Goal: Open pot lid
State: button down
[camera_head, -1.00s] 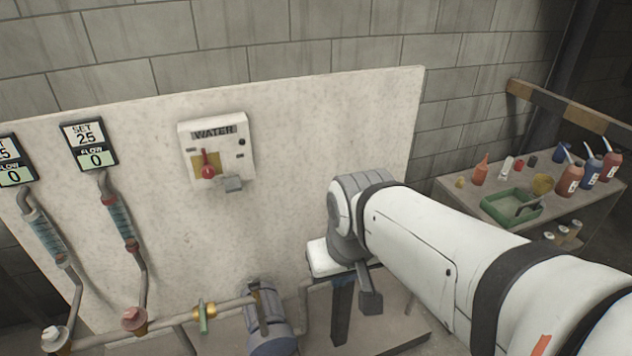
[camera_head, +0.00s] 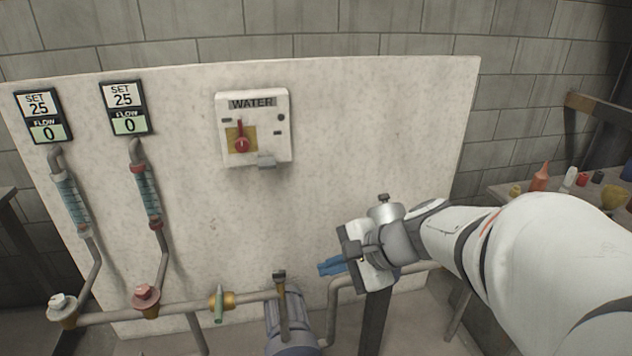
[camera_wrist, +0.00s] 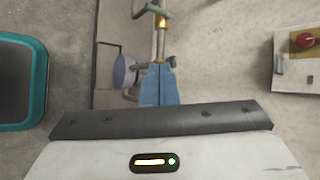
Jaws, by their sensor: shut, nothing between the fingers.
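I see no pot or pot lid that I can be sure of in either view. My gripper (camera_head: 331,267) is right of centre in the head view, in front of the pale panel, with its blue fingers pointing left. In the wrist view the blue fingers (camera_wrist: 160,68) lie together, shut and empty. A blue-grey cylinder (camera_head: 292,330) with a brass lever (camera_head: 282,300) stands at the bottom of the head view, below and left of the fingers. A round blue-grey part (camera_wrist: 122,70) shows left of the fingers in the wrist view.
The panel (camera_head: 350,120) carries a WATER switch box (camera_head: 254,128) with a red knob, and two flow displays (camera_head: 124,108) above tubes. A pipe (camera_head: 180,306) with a green-handled valve (camera_head: 219,303) runs low across it. A cluttered table (camera_head: 505,190) stands right.

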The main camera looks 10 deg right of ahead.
jog(key=w+d+f+m+t+b, duration=0.4)
jog(key=w+f+m+b, duration=0.1)
jog(key=f+m, duration=0.1)
jog(key=m+t+h+b, duration=0.7)
jog(key=m+t+b, duration=0.1)
jog(key=m+b, duration=0.75)
send_near(386, 209)
jog(key=shift+m, duration=0.25)
jog(key=w+f, duration=0.2)
jog(key=f, duration=0.1)
jog(key=shift+w+f+p, duration=0.25)
jog(key=shift+w+p, duration=0.1)
jog(key=shift+w, duration=0.05)
jog(key=shift+w+r, duration=0.9)
jog(key=shift+w, duration=0.15)
jog(key=shift+w+a+r, duration=0.1)
jog(key=shift+w+r, duration=0.5)
jog(key=shift+w, duration=0.05)
